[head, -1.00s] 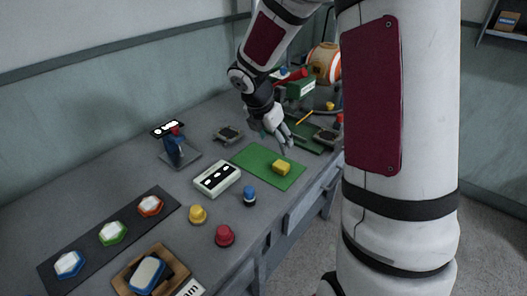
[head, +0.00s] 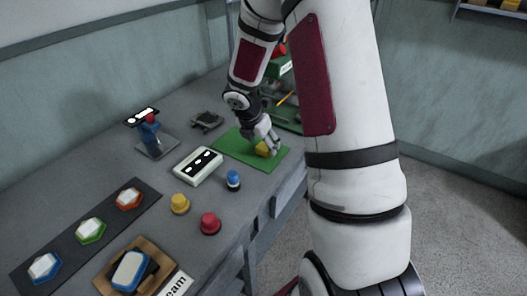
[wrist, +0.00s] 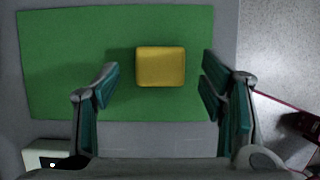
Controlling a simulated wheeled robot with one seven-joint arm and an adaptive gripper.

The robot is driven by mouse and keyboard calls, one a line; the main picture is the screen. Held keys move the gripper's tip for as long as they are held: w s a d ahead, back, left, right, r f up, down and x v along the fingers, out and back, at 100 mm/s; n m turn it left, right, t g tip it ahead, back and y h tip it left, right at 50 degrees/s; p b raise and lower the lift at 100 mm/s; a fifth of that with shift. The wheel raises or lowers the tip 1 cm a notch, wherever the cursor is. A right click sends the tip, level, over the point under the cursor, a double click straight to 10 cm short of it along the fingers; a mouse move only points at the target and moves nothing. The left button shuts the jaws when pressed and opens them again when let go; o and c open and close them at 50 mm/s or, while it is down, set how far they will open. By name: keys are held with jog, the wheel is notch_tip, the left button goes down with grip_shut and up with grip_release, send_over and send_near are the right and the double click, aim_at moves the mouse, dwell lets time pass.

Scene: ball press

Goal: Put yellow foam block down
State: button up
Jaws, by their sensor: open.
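The yellow foam block (wrist: 161,66) lies on the green mat (wrist: 60,65), near the mat's middle in the wrist view. In the head view the block (head: 262,149) sits on the right part of the mat (head: 232,146), partly hidden by my gripper. My gripper (head: 270,147) is above and beside the block. In the wrist view my gripper (wrist: 156,86) is open, with its teal-padded fingers apart to the left and right of the block. Clear green gaps show between the block and both fingers.
A strip of coloured buttons (head: 90,230) lies at left. The table's front edge is close to the mat.

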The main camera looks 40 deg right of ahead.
jog(key=shift+x, duration=0.8)
jog(key=shift+c, duration=0.2)
jog(key=c, duration=0.9)
jog(key=shift+r, duration=0.1)
jog(key=shift+c, duration=0.3)
